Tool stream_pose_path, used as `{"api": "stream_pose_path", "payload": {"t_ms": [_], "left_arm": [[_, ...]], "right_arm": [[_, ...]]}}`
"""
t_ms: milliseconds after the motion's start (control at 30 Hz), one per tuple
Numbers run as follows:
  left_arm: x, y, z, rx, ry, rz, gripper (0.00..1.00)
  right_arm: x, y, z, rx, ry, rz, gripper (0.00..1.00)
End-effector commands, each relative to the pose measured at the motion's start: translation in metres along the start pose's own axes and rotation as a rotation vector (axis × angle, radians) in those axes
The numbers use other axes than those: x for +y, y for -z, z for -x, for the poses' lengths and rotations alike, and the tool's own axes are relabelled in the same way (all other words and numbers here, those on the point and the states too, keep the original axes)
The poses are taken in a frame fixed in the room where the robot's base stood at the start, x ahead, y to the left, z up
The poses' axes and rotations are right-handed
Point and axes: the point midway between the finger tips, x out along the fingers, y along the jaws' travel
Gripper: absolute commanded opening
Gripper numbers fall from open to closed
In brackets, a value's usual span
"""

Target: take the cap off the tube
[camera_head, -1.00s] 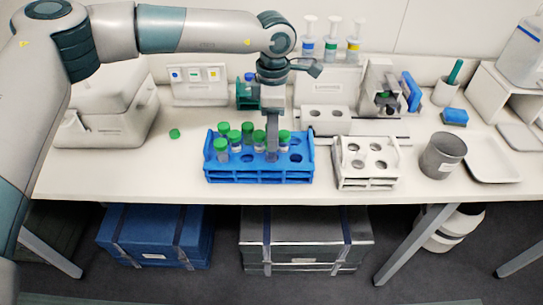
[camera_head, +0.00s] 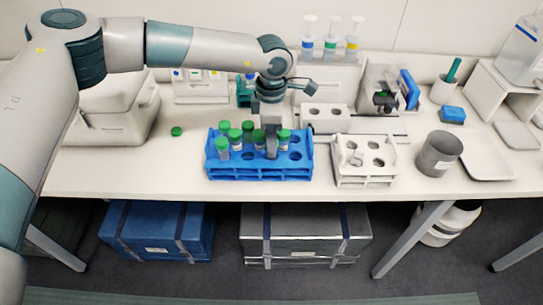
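A blue rack (camera_head: 258,176) stands on the bench and holds several upright tubes with green caps, such as the tube (camera_head: 222,148) at its front left. My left gripper (camera_head: 271,150) points straight down into the right half of the rack, among the tubes. Its fingers hide part of the rack, and I cannot tell whether they are closed on a tube. A loose green cap (camera_head: 176,132) lies on the bench left of the rack. A tube with a green cap (camera_head: 284,137) stands just right of the fingers. My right gripper does not show.
A white rack (camera_head: 365,178) with round holes stands right of the blue one. A grey cup (camera_head: 440,153) and a pale tray (camera_head: 488,163) are further right. Behind are a white holder (camera_head: 325,117) and a device (camera_head: 381,88). The front bench strip is clear.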

Motion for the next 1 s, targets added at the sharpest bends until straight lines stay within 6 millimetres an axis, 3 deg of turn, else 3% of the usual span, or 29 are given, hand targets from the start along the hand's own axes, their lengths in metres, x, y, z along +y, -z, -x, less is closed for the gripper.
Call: {"api": "stream_pose_path", "payload": {"t_ms": [567,767,1000], "left_arm": [[0.0,0.0,0.006,0.0,-0.001,0.0,0.0],[0.001,0.0,0.028,0.0,-0.003,0.0,0.0],[0.001,0.0,0.076,-0.001,-0.005,0.001,0.0]], "right_arm": [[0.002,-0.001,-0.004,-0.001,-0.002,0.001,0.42],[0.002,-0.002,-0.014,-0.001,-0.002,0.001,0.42],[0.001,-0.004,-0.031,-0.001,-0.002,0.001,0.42]]}}
